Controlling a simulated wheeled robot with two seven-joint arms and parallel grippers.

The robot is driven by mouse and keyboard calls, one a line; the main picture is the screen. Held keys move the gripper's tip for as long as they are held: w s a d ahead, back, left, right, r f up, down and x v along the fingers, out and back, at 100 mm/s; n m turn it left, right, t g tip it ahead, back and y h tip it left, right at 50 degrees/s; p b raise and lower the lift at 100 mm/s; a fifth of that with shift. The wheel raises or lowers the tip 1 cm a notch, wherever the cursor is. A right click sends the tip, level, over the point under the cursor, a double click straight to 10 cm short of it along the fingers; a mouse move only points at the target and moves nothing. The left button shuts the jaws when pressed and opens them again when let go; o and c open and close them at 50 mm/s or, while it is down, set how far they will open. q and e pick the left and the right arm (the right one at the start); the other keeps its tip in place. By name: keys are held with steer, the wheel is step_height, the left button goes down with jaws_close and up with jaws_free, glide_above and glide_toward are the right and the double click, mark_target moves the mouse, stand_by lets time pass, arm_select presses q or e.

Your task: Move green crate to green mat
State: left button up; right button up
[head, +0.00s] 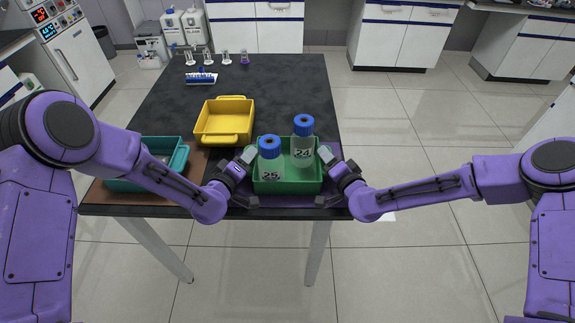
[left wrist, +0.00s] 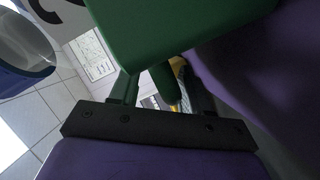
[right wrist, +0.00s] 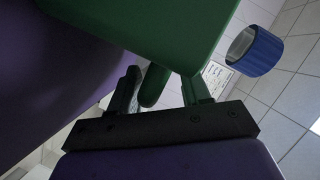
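The green crate (head: 288,187) stands at the front right of the black table, on what looks like a purple mat (head: 292,201). It holds two blue-capped bottles, marked 25 (head: 270,173) and 24 (head: 302,153). My left gripper (head: 243,180) is open at the crate's left side; in the left wrist view a green crate handle (left wrist: 164,84) lies between its fingers. My right gripper (head: 328,178) is open at the right side; in the right wrist view the other handle (right wrist: 153,86) lies between its fingers. I see no green mat in these frames.
A yellow crate (head: 226,138) stands left of and behind the green crate. A teal crate (head: 181,161) stands at the front left on a brown surface, partly behind my left arm. A blue rack (head: 201,79) and several small vessels are at the back. The table's back right is clear.

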arm_select(q)
steer(key=shift+s+a+f, duration=0.1)
steer(key=shift+a, duration=0.05)
jaws_close()
arm_select(e)
steer(key=shift+d+f, duration=0.1)
jaws_close()
